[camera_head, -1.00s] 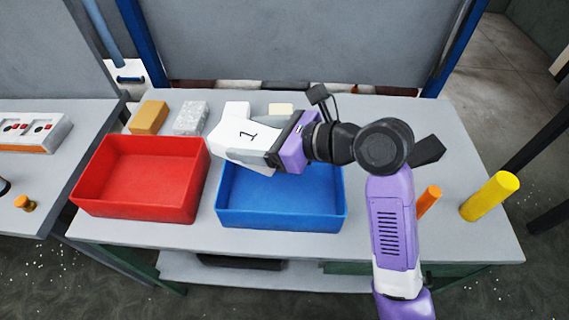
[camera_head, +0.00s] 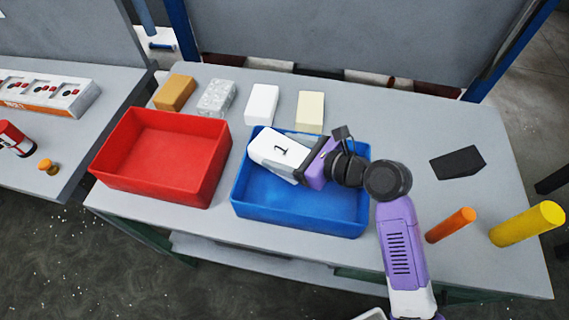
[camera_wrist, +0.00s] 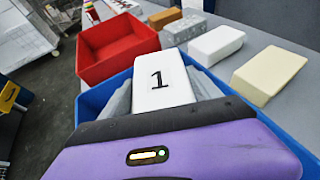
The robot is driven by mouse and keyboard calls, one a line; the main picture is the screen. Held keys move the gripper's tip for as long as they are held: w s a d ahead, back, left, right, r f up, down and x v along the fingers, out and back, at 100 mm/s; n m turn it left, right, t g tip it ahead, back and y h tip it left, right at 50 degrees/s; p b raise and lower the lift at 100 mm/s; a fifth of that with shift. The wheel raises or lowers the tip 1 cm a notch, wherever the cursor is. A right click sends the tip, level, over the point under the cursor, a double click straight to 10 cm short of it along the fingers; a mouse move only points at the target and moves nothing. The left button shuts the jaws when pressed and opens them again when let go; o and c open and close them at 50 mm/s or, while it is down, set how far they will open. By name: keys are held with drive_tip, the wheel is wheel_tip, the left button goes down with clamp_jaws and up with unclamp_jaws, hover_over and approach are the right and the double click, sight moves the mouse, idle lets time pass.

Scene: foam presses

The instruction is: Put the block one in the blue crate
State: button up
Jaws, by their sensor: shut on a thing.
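Block one (camera_head: 269,144) is a white block with a black 1 on its top face. It also shows in the wrist view (camera_wrist: 161,80), with a grey finger on each side. My gripper (camera_head: 286,157) is shut on it. The blue crate (camera_head: 296,226) stands open on the table. The block is over the crate's back left part, and its far end overlaps the back rim in the head view. I cannot tell whether it touches the crate. The blue crate's visible floor is empty.
An empty red crate (camera_head: 125,181) stands left of the blue one. An orange-tan block (camera_head: 175,92), a speckled grey block (camera_head: 216,98), a white block (camera_head: 262,104) and a cream block (camera_head: 310,111) lie behind. A black block (camera_head: 458,162), orange cylinder (camera_head: 450,225) and yellow cylinder (camera_head: 527,223) are right.

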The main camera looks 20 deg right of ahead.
wheel_tip(320, 180, down, 6)
drive_tip(key=o, duration=1.3)
drive_tip(key=shift+o, duration=0.2)
drive_tip(key=shift+b+v, duration=0.55)
drive_tip(key=shift+v, duration=3.25)
